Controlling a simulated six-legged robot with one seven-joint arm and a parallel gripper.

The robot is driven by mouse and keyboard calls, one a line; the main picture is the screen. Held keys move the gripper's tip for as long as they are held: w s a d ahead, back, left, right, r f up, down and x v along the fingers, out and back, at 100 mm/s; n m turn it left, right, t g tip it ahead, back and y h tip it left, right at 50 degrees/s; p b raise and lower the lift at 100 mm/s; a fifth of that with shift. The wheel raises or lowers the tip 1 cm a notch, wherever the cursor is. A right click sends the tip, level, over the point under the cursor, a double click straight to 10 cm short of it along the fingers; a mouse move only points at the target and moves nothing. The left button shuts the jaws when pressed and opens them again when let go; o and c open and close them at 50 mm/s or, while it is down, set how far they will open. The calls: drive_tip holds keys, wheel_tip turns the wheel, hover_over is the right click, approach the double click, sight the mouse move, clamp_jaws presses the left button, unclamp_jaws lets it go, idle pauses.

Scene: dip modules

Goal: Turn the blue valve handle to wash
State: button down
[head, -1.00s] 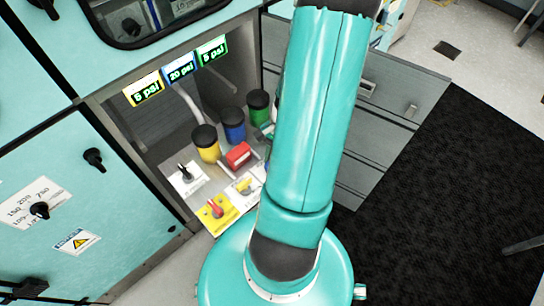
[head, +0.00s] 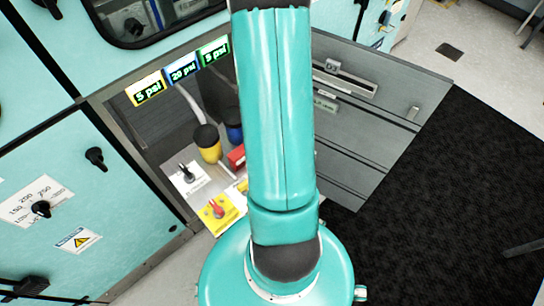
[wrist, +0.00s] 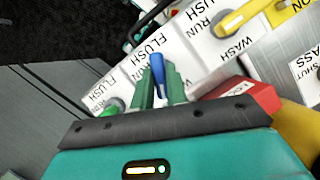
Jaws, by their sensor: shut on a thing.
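The blue valve handle (wrist: 158,66) stands up between the two green fingers of my gripper (wrist: 160,84) in the wrist view. The fingers are shut on it. It is on a white label plate; the words FLUSH and RUN show close to it, partly covered by the fingers. Which mark the handle points to cannot be told. A WASH label (wrist: 237,50) shows farther right, near the yellow handle (wrist: 238,18). In the head view my arm hides the blue handle and my gripper.
A red block (wrist: 252,97) is close to the right of my gripper. A green handle (wrist: 113,106) is to the left. In the head view, the yellow canister (head: 208,145) and the red-handled switch (head: 216,209) stand left of my arm. Grey drawers (head: 360,125) are to the right.

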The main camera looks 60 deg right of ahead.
drive_tip(key=n+h, duration=0.1)
drive_tip(key=n, duration=0.4)
drive_tip(key=shift+w+a+g+h, duration=0.1)
drive_tip(key=shift+g+h, duration=0.2)
drive_tip(key=shift+h, duration=0.1)
drive_tip(key=c, duration=1.4)
unclamp_jaws()
drive_tip(key=shift+r, duration=0.1)
drive_tip(key=v, duration=1.3)
drive_tip(key=shift+w+r, duration=0.2)
drive_tip(key=shift+r, duration=0.05)
